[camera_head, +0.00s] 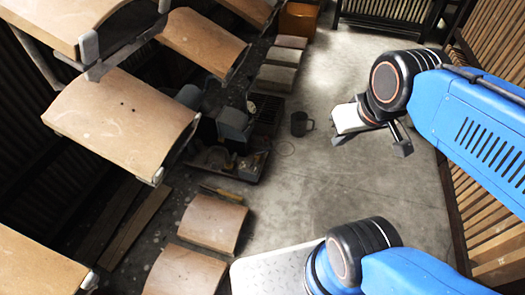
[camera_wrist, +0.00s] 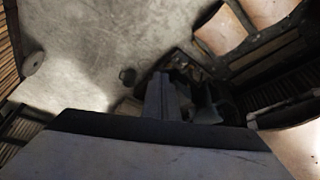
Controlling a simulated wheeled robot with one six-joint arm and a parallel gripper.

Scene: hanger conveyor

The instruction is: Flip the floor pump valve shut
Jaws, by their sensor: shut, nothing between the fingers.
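A grey machine with dark parts, possibly the floor pump (camera_head: 232,125), stands on the floor left of centre in the head view, beside a dark tray. No valve lever can be made out on it. My gripper (camera_head: 402,147) is at the right in the head view, above the bare floor and well apart from the machine. In the wrist view my gripper (camera_wrist: 168,92) points up the picture with its fingers together and nothing between them. Dark machinery behind the fingers is partly hidden by them and is too dark to identify.
A dark mug (camera_head: 300,123) stands on the floor between the machine and my gripper; it also shows in the wrist view (camera_wrist: 127,75). Curved tan panels (camera_head: 120,118) hang at the left. Slatted walls edge the right. The concrete floor (camera_head: 320,185) is mostly clear.

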